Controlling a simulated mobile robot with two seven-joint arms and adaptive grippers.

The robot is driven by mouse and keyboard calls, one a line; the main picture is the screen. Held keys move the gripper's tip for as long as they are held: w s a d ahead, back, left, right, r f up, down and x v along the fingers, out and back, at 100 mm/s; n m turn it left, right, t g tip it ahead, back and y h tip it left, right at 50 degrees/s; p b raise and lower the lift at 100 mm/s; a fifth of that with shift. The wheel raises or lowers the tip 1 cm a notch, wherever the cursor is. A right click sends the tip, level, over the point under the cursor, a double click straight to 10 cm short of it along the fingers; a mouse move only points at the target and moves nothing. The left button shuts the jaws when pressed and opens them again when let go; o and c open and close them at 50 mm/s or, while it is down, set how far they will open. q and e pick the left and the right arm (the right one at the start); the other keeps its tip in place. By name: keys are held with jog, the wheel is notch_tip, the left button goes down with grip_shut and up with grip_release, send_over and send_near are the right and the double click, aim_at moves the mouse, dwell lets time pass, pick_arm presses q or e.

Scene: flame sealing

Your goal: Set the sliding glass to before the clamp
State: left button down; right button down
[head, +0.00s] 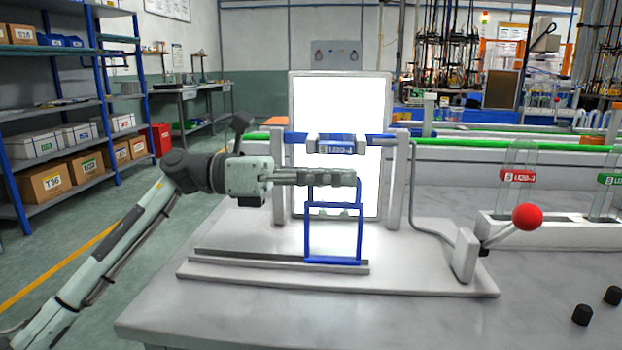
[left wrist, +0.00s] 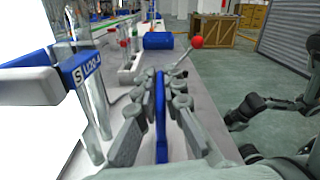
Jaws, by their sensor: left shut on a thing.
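The sliding glass (head: 333,205) is a blue-framed pane standing upright near the right end of its low grey rail (head: 225,257). In the head view it is in front of and below the clamp (head: 337,149), which carries a blue U120-4 label. My left gripper (head: 347,179) is shut on the upper part of the blue frame. In the left wrist view the blue frame (left wrist: 161,110) stands between the fingers, and the clamp (left wrist: 85,70) is at the left. Parts of my right arm show at the right of the wrist view; its finger state is unclear.
A bright white panel (head: 340,100) stands behind the clamp. A red-knobbed lever (head: 527,217) is on the right. Two black caps (head: 582,314) lie at the front right. Labelled glass tubes stand in a white rack (head: 560,232). The table's front left (head: 200,315) is clear.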

pick_arm(q)
jog(key=shift+d, duration=0.15)
jog(key=c, duration=1.6)
grip_release()
jog(key=shift+d, duration=0.15)
jog(key=shift+c, duration=0.2)
jog(key=shift+a, duration=0.3)
jog(key=a, duration=1.1)
jog(key=shift+w+a, duration=0.15)
jog(key=shift+a, duration=0.1)
jog(key=shift+a, duration=0.1)
